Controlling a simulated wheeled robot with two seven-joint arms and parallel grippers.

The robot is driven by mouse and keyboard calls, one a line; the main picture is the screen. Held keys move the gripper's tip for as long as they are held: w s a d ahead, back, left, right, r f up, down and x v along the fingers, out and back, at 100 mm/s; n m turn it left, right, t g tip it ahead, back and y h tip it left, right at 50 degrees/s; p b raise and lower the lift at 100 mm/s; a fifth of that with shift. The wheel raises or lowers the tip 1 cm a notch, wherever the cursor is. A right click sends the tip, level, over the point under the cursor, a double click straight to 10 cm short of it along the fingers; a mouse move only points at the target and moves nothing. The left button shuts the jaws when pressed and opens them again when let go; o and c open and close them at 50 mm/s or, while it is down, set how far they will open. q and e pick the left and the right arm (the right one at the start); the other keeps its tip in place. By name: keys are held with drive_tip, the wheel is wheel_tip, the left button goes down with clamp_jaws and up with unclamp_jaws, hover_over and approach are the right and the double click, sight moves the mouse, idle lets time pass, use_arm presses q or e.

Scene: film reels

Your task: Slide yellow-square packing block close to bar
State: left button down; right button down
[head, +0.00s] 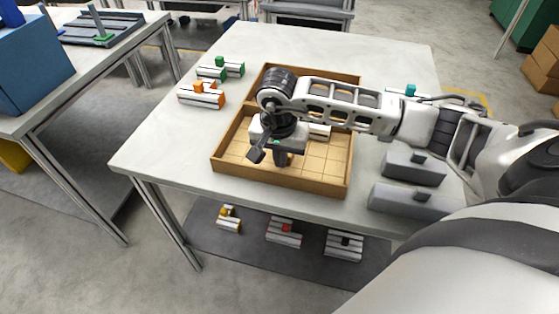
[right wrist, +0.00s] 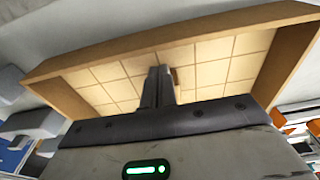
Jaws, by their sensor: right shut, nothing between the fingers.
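My right gripper (head: 281,161) is shut and empty, pointing down inside the wooden tray (head: 282,184). In the right wrist view its closed fingers (right wrist: 158,78) stand over the tray's pale gridded floor, near a wooden edge (right wrist: 150,46). A white block with a dark stripe (head: 319,131) lies in the tray to the right of the gripper, partly hidden by my right arm. Its yellow square cannot be made out. A wooden bar (head: 250,106) appears to cross the tray, mostly hidden behind my arm. A small brown piece (right wrist: 174,78) shows beside the fingers. My left gripper is out of view.
Orange-topped (head: 201,95) and green-topped (head: 221,70) striped blocks stand left of the tray. Grey blocks (head: 413,168) stand at the right. Several striped blocks, one yellow-topped (head: 228,219), sit on the lower shelf. The white tabletop (head: 165,141) is clear at front left.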

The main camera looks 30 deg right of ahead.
drive_tip(key=shift+w+d+f+b, duration=0.1)
drive_tip(key=shift+w+d+b, duration=0.8)
drive_tip(key=shift+d, duration=0.25)
drive_tip(key=shift+w+d+f+b, duration=0.1)
drive_tip(key=shift+w+d+b, duration=0.6)
drive_tip(key=shift+w+d, duration=0.35)
drive_tip(key=shift+s, duration=0.1)
drive_tip(key=shift+s+a+p, duration=0.3)
drive_tip(key=shift+s+a, duration=0.45)
drive_tip(key=shift+a, duration=0.1)
drive_tip(key=shift+r+p, duration=2.1)
drive_tip(key=shift+r, duration=1.1)
